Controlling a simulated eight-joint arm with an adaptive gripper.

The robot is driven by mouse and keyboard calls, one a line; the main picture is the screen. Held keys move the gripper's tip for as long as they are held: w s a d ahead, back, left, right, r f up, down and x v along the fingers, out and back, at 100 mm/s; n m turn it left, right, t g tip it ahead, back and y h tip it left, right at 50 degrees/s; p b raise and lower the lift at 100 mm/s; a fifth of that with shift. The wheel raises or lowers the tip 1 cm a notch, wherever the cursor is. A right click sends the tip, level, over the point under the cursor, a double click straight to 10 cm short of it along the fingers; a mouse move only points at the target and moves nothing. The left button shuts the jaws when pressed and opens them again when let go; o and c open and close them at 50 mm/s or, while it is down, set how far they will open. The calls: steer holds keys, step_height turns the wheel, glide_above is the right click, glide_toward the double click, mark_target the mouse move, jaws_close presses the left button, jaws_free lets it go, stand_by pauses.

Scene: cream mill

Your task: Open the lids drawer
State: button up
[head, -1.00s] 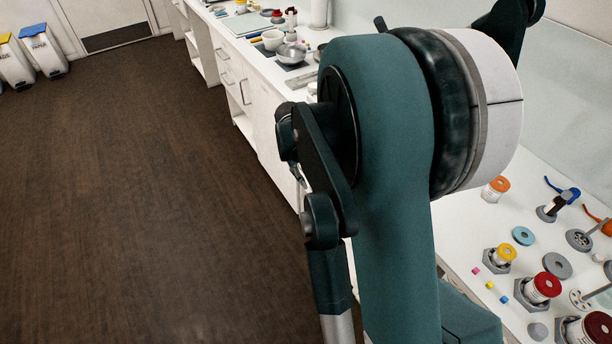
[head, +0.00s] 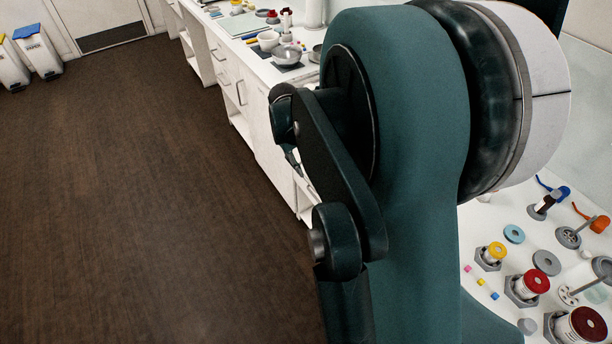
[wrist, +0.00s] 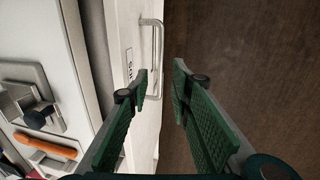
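In the wrist view, a white drawer front (wrist: 122,22) carries a small dark-lettered label (wrist: 129,64), too oblique to read, and a metal bar handle (wrist: 153,40). My gripper (wrist: 160,82) is open with its green padded fingers apart. The handle is just ahead of the fingertips, between them and closer to the left finger. I cannot tell whether a finger touches it. The drawer looks shut.
The white counter (head: 477,237) bears several jars and discs, including a red-topped jar (head: 536,282). The wrist view shows an orange item (wrist: 45,145) on the worktop. Bins (head: 38,52) stand far left. The dark floor (head: 150,200) is clear.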

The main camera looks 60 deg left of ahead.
mark_target(307, 179)
steer(key=shift+f, duration=0.15)
steer(key=shift+w+f+b, duration=0.2)
steer(key=shift+w+f, duration=0.05)
steer(key=shift+f, duration=1)
steer(key=shift+w+f+b, duration=0.15)
steer(key=shift+w+f, duration=0.05)
steer(key=shift+f, duration=1)
steer(key=shift+w+f+b, duration=0.2)
steer(key=shift+w+f, duration=0.05)
steer(key=shift+f, duration=1)
steer(key=shift+c, duration=0.2)
jaws_close()
